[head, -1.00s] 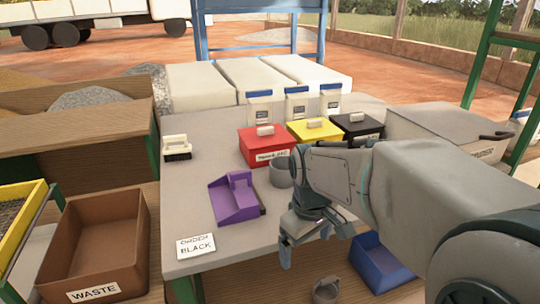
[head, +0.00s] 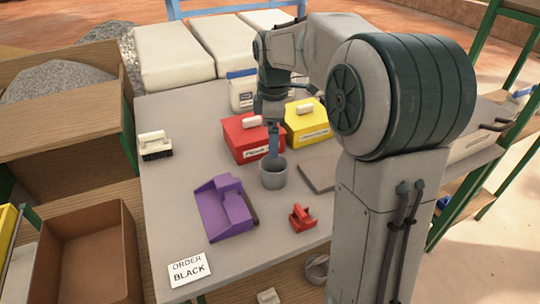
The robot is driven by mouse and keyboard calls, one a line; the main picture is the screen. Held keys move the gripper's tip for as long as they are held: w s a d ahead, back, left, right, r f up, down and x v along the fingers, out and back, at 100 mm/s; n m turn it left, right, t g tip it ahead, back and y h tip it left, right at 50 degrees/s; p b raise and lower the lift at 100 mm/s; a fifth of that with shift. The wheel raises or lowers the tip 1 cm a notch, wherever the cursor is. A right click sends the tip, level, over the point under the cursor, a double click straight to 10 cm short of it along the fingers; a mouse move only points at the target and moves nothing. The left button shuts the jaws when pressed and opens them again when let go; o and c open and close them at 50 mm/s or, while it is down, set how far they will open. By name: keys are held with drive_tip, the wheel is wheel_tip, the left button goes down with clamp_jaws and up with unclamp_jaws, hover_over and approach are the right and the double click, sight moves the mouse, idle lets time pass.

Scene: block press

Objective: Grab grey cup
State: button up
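A grey cup (head: 273,176) stands upright on the grey table (head: 165,215), just in front of the red box, with its open top up. My gripper (head: 273,153) points straight down over it. Its blue fingers line up in the picture, seen edge-on, and their tips reach the cup's rim or opening. I cannot tell whether they are inside the cup, on its wall or behind it, or how far apart they are. A second grey, round, cup-like thing (head: 317,268) sits lower, past the table's front edge.
A red box (head: 240,148) and a yellow box (head: 314,126) stand close behind the cup. A purple dustpan-like thing (head: 222,208) lies to its left, a small red thing (head: 302,220) to the front right. A grey slab (head: 318,174) lies right. My arm hides the table's right side.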

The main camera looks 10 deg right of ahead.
sight(274, 169)
drive_tip(key=f, duration=0.4)
drive_tip(key=f+b, duration=0.1)
drive_tip(key=f, duration=0.8)
drive_tip(key=shift+w+d+f+b, duration=0.2)
drive_tip(key=shift+w+b, duration=0.1)
drive_tip(key=shift+b, duration=0.1)
drive_tip(key=shift+c, duration=0.3)
drive_tip(key=c, duration=1)
